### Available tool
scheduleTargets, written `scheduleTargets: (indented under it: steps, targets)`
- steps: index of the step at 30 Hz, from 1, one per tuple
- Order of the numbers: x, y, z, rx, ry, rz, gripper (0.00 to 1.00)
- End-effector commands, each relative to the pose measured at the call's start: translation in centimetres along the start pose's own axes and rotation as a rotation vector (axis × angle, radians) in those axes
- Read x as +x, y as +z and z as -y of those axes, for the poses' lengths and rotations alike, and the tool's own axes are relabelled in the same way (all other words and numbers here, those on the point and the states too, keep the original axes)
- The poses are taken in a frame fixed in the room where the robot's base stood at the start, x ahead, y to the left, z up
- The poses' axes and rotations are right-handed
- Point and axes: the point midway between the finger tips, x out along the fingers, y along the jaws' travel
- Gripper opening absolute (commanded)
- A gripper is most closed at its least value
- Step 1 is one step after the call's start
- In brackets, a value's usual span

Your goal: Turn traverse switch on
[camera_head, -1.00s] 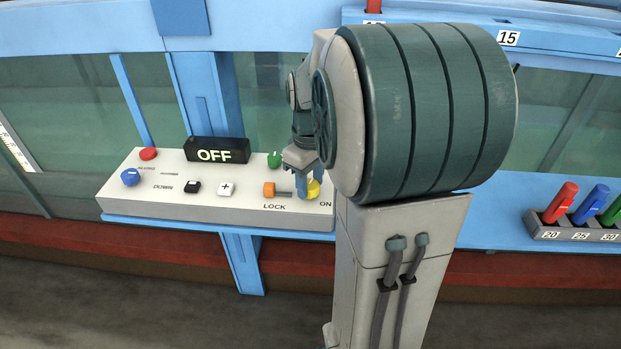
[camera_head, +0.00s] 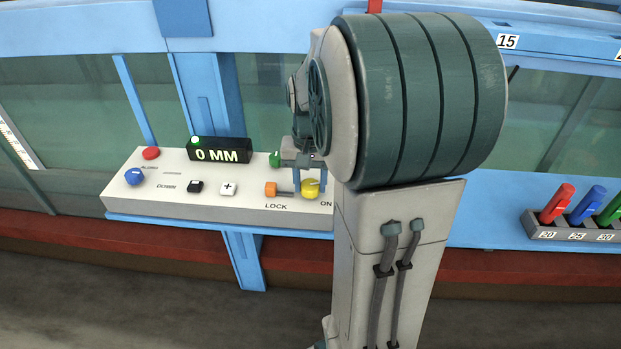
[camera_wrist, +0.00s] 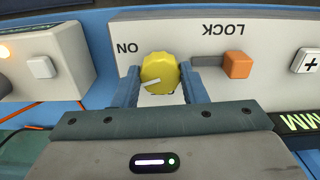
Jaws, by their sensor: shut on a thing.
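The traverse switch is a yellow round knob (camera_head: 310,189) at the right end of the white control panel (camera_head: 240,208), beside the ON label. In the wrist view the knob (camera_wrist: 159,73) sits between the two blue fingers of my gripper (camera_wrist: 160,84), which is shut on it. A white pointer line on the knob points toward the ON side. In the head view my gripper (camera_head: 311,178) is at the knob, partly hidden by my arm. The display (camera_head: 218,151) reads 0 MM and a green light (camera_head: 195,141) glows on it.
An orange LOCK lever (camera_head: 271,189) is close beside the knob. A green knob (camera_head: 275,159), a red button (camera_head: 151,153), a blue knob (camera_head: 134,176), a black button (camera_head: 195,187) and a white plus button (camera_head: 228,188) share the panel. A rack of coloured handles (camera_head: 572,230) stands right.

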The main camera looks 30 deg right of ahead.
Motion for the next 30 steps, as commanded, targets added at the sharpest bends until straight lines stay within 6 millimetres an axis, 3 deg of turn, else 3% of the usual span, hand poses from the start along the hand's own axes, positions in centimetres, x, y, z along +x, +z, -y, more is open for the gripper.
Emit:
scheduleTargets:
  steps: [13, 30]
  targets:
    - [-0.22, -0.19, 0.05, 0.269, -0.001, -0.007, 0.16]
    - [-0.22, -0.23, 0.04, 0.328, -0.002, -0.008, 0.16]
